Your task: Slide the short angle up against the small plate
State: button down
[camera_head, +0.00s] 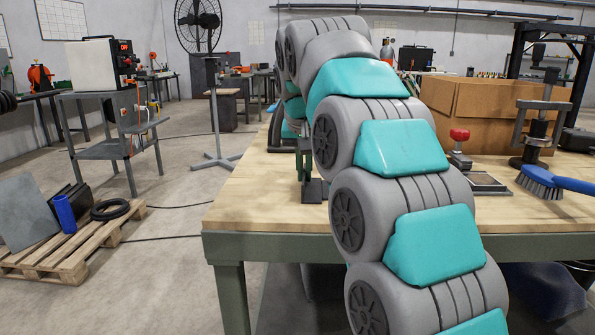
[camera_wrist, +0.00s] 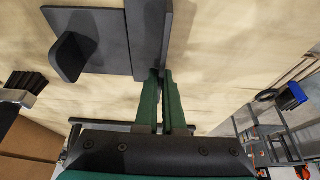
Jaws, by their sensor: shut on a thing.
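The short angle (camera_wrist: 149,40) is a dark grey L-shaped piece on the wooden bench top in the wrist view, with one leg upright. My gripper (camera_wrist: 163,78) has green fingers closed on the near end of its upright leg. The small plate (camera_wrist: 100,35) is a flat dark grey piece just left of the angle, with an upright tab on it. No clear gap shows between the plate's right edge and the angle; I cannot tell whether they touch. In the head view my arm hides most of this area; dark metal (camera_head: 312,190) shows below my gripper (camera_head: 304,162).
The workbench (camera_head: 250,200) has its front edge close by. To the right are a cardboard box (camera_head: 480,108), a red-knobbed tool (camera_head: 460,140), a shallow tray (camera_head: 490,184), a black clamp stand (camera_head: 537,125) and a blue brush (camera_head: 560,182). The bench top's left part is clear.

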jog(key=shift+d+f, duration=0.1)
jog(key=shift+d, duration=0.05)
jog(key=c, duration=0.9)
grip_release()
jog(key=shift+c, duration=0.2)
